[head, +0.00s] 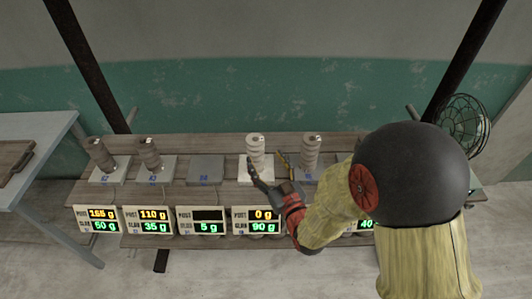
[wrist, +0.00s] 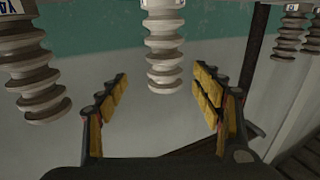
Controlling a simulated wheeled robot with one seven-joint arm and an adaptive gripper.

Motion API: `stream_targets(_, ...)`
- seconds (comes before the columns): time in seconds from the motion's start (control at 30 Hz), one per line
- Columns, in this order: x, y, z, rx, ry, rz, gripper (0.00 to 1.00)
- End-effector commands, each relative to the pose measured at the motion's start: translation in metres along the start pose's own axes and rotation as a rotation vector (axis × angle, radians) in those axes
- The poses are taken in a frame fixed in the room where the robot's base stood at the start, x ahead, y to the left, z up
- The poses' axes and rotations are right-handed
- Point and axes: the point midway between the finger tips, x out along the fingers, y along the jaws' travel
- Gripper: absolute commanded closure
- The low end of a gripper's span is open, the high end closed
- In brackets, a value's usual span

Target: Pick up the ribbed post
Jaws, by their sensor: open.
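Several ribbed posts stand on scale slabs along a bench. The pale ribbed post (head: 255,150) on a whitish slab is nearest my gripper. In the wrist view, which is upside down, this post (wrist: 163,50) hangs from the top edge, centred between the fingers and mostly beyond their tips. My gripper (head: 266,163) is open and empty, beside and in front of this post; its fingers (wrist: 160,75) show spread wide in the wrist view. I see no contact. A greyer ribbed post (head: 309,152) stands close to the right; it shows at left in the wrist view (wrist: 38,85).
Displays (head: 255,220) line the bench front; the pale post's reads 0 g. A fan (head: 464,125) stands at right, a side table (head: 40,150) at left.

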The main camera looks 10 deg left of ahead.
Motion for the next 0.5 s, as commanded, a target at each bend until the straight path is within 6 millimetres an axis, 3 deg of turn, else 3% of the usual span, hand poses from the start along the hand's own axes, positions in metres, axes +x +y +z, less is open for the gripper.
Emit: stream_targets(0.5, 0.062, -0.007, 0.001, 0.0, 0.001, 0.001, 0.34)
